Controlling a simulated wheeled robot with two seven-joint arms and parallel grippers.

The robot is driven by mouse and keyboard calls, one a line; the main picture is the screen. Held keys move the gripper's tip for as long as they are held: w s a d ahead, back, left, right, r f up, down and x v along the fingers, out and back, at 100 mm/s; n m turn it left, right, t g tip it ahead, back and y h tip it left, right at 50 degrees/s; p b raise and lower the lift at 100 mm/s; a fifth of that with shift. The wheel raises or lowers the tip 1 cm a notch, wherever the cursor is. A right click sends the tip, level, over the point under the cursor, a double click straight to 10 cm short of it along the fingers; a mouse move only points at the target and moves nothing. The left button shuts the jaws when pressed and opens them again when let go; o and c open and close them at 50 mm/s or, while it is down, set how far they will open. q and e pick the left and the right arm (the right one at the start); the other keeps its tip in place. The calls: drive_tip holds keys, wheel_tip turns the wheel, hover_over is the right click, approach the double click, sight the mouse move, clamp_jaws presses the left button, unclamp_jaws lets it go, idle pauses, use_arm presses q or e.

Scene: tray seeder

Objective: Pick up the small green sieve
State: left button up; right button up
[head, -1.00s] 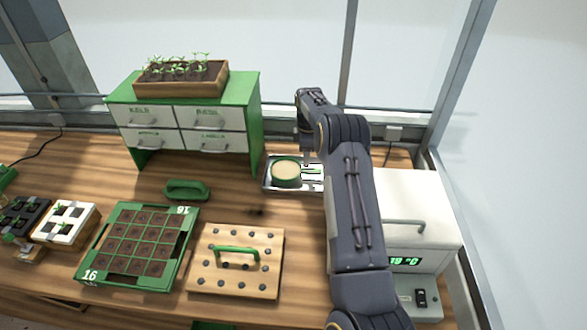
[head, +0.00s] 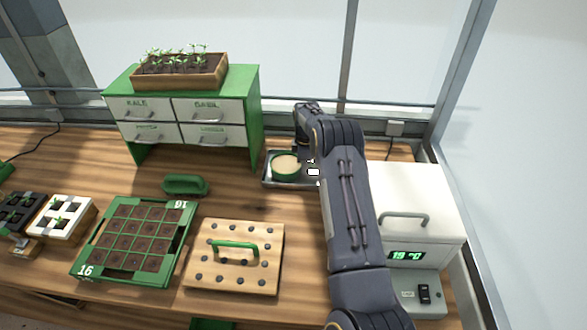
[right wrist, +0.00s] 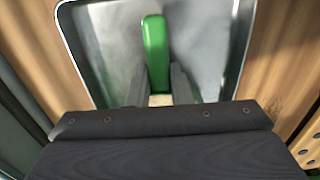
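The small green sieve (head: 285,167) has a round green rim and a beige mesh. It lies in a shallow metal tray beside the drawer cabinet. Its green handle (right wrist: 155,50) points up the picture in the right wrist view; in the head view my right gripper mostly covers it. My right gripper (right wrist: 158,82) is over the tray with one finger on each side of the handle. The fingers look open, with a narrow gap to the handle. The sieve's rim is mostly hidden below the gripper body in the wrist view. My left gripper is out of view.
The metal tray (right wrist: 215,30) has raised edges around the sieve. A white box with a temperature display (head: 420,205) stands right of my arm. The green cabinet (head: 255,110) is behind left. A pegged board (head: 205,262), a seed tray (head: 85,258) and a green block (head: 184,185) lie left.

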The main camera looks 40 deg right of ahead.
clamp_jaws()
drive_tip(key=shift+r+p, duration=1.3)
drive_tip(key=shift+r, duration=3.75)
